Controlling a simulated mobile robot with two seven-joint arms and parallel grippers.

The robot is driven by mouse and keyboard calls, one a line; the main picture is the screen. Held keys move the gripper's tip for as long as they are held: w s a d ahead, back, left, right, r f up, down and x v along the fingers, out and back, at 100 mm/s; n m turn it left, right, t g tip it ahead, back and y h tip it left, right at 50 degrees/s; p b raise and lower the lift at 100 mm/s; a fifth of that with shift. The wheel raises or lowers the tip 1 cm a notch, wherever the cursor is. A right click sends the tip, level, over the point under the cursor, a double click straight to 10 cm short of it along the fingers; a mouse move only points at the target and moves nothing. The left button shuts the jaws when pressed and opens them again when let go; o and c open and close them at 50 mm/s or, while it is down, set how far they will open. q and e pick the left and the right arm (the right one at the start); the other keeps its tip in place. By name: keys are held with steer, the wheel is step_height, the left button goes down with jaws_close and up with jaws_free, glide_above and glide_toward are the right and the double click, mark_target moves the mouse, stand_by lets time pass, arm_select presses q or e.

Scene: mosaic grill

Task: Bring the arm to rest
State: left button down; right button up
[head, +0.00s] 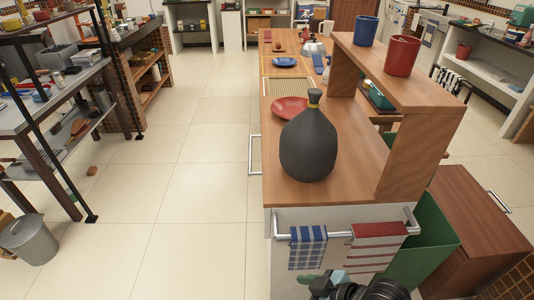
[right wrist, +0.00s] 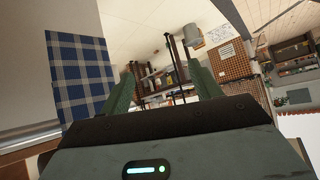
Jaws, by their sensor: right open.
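My right gripper (right wrist: 160,70) shows in the right wrist view with its two green fingers spread apart and nothing between them. In the head view my right gripper (head: 326,281) is at the bottom edge, low in front of the counter end, just below the hanging towels. A blue checked towel (right wrist: 80,72) is close beside the fingers on the left of the right wrist view; it also hangs from the rail in the head view (head: 308,247). I cannot tell whether the gripper touches it. My left gripper is not in view.
A metal towel rail (head: 340,234) on the counter end also carries a red and white towel (head: 378,245). A dark vase (head: 309,145) and a red plate (head: 290,108) stand on the wooden counter (head: 345,180). A green bin (head: 422,245) is right. Open floor lies left.

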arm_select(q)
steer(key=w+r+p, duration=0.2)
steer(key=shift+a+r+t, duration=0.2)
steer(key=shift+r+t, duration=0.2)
arm_select(e)
steer(key=s+d+f+m+t+h, duration=0.2)
steer(key=s+d+f, duration=0.4)
steer(key=s, duration=0.3)
steer(key=s+d+f+m+t+h, duration=0.1)
steer(key=s+d+f+m+h, duration=0.3)
steer(key=s+d+f+m, duration=0.2)
steer(key=s+d+f, duration=0.1)
steer(key=s+f, duration=0.1)
steer(key=s, duration=0.1)
steer(key=shift+s+d+m+t, duration=0.2)
steer(key=shift+m+t, duration=0.1)
steer(key=shift+t, duration=0.1)
